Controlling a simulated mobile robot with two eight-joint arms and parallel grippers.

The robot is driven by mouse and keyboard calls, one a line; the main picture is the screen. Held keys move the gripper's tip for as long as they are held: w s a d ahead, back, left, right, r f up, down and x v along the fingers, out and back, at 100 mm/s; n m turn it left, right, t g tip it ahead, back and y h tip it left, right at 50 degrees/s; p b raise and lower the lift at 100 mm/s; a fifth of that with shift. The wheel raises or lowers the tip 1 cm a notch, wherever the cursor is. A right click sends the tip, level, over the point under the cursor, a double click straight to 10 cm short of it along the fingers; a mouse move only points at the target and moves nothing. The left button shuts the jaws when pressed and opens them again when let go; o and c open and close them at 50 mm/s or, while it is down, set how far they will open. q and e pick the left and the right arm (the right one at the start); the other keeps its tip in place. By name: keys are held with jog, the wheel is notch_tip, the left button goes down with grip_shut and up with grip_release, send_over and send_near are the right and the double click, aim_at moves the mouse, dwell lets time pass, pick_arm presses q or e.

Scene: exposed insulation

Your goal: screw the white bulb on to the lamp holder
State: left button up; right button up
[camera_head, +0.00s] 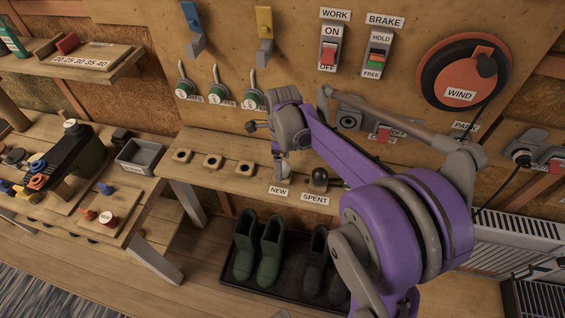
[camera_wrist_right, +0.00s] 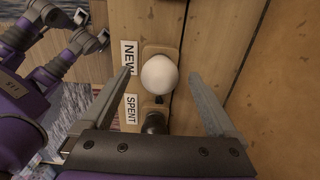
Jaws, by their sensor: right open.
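The white bulb (camera_wrist_right: 160,74) sits upright in a wooden seat beside the NEW label in the right wrist view. My right gripper (camera_wrist_right: 160,80) is open, with one finger on each side of the bulb in the picture; I see no contact. In the head view, my right gripper (camera_head: 281,165) hangs over the shelf by the NEW label and hides the bulb. A grey wall fitting with a round opening (camera_head: 348,120), possibly the lamp holder, is partly behind my purple right arm.
A dark bulb (camera_head: 320,178) stands by the SPENT label, close to the white one; it also shows in the wrist view (camera_wrist_right: 155,123). Several wooden seats and a grey bin (camera_head: 140,157) lie to the left. Wall switches (camera_head: 329,50) are above. Boots (camera_head: 270,250) stand below.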

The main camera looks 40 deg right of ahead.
notch_tip(320, 180, up, 11)
jog(key=shift+f+p, duration=0.2)
jog(key=shift+p, duration=0.25)
dwell(0.3)
